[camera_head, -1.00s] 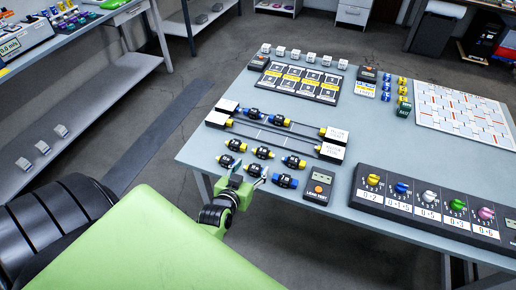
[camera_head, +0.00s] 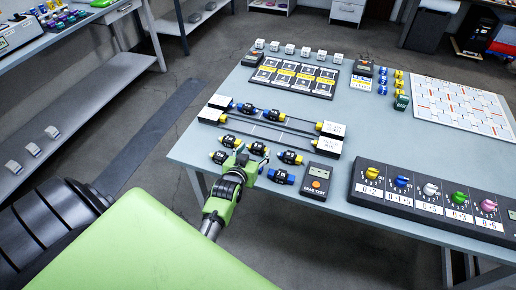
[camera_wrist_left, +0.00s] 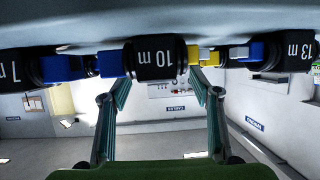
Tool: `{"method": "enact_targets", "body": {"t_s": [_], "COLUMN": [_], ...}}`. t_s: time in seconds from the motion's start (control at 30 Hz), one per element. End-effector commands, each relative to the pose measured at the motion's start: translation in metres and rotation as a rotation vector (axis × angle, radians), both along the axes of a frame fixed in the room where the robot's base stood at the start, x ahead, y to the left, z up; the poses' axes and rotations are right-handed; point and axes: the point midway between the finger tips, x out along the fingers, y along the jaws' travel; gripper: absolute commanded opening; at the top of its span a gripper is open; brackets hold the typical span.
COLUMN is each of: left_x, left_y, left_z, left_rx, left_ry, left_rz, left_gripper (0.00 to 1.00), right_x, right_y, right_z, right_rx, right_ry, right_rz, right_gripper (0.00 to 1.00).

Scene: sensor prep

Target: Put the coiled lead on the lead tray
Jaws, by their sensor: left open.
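Several coiled leads, black with blue and yellow ends, lie in rows near the table's front left edge; one (camera_head: 289,157) is in the upper row and another (camera_head: 280,176) is right of my left gripper. My left gripper (camera_head: 245,161) is open at this edge, partly covering the lower row. In the left wrist view a lead marked 10 m (camera_wrist_left: 154,59) is ahead, between the open fingers and apparently not held. A rack of two dark rails with white end blocks (camera_head: 328,149) lies behind; its back rail carries leads. I cannot tell whether it is the lead tray. My right gripper is not in view.
A black card board (camera_head: 293,76) and white blocks (camera_head: 305,51) are at the back. A white grid board (camera_head: 463,112) is at right.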

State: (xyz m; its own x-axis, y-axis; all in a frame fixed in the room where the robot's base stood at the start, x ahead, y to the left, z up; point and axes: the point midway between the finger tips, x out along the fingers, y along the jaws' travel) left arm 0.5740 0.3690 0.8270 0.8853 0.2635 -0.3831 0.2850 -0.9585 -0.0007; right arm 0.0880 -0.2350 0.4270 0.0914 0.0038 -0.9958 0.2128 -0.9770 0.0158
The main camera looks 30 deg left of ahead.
Motion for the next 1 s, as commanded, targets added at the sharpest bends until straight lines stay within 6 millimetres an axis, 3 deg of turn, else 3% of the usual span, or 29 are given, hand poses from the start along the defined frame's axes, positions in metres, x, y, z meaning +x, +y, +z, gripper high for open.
{"method": "enact_targets", "body": {"t_s": [0.3,0.67,0.7,0.8,1.0], "left_x": [0.034,0.041,0.041,0.041,0.041], "left_y": [0.008,0.010,0.010,0.010,0.010], "left_z": [-0.017,-0.021,-0.021,-0.021,-0.021], "left_rx": [0.000,0.000,0.000,0.000,0.001], "left_ry": [-0.002,-0.001,-0.001,-0.001,-0.002], "left_rz": [0.000,0.000,0.000,0.000,0.000], "left_gripper": [0.57,0.57,0.54,0.28,0.21], "right_x": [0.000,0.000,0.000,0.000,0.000], "right_y": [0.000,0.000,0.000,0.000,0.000], "right_z": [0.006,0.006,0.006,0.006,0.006], "right_rx": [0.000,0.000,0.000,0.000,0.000], "right_ry": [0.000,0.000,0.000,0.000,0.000], "right_rz": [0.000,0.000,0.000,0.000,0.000], "right_gripper": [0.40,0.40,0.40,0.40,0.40]}}
